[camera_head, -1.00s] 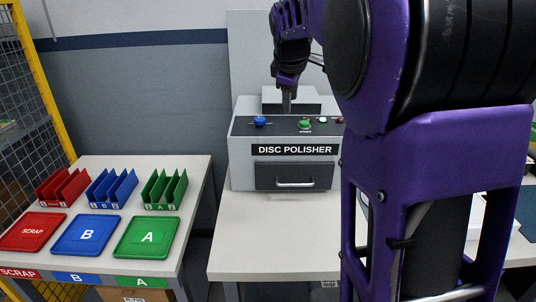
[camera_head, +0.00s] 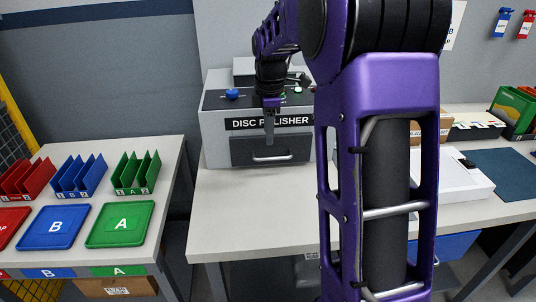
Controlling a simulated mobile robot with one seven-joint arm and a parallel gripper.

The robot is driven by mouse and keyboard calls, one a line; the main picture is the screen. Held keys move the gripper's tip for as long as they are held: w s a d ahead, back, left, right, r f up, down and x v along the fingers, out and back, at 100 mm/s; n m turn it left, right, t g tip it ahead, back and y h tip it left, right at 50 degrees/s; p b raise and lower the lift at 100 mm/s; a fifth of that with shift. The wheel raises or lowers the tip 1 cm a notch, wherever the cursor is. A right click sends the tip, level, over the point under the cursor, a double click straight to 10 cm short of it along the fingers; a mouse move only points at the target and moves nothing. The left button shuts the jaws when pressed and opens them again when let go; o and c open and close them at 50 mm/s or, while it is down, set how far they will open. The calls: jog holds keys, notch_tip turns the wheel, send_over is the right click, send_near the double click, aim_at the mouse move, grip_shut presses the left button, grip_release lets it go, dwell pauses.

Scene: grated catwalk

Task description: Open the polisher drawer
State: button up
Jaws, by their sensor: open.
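The grey disc polisher (camera_head: 214,134) stands at the back of the middle table, with a blue knob and other buttons on its dark top panel. Its dark drawer (camera_head: 242,151) is in the front, below the "DISC POLISHER" label, and looks shut. The drawer's silver bar handle (camera_head: 272,158) runs across it. My gripper (camera_head: 269,140) points down in front of the label and drawer top, a little above the handle. It is open and holds nothing that I can see; its fingers overlap in this view. Whether it touches the polisher I cannot tell.
The middle tabletop (camera_head: 245,210) is clear in front of the polisher. A left table has a green tray A (camera_head: 120,224), a blue tray B (camera_head: 55,226), a partly cut-off red tray and slotted racks. A white box (camera_head: 455,178) lies at right. My arm hides part of the table.

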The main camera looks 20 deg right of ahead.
aim_at(268, 159)
jog(key=f, duration=0.2)
jog(key=w+f, duration=0.1)
jog(key=f, duration=0.2)
jog(key=f+b, duration=0.1)
jog(key=f, duration=0.2)
jog(key=shift+w+d+f, duration=0.1)
jog(key=shift+w+d, duration=0.05)
jog(key=shift+w, duration=0.1)
grip_shut()
dwell(1.0)
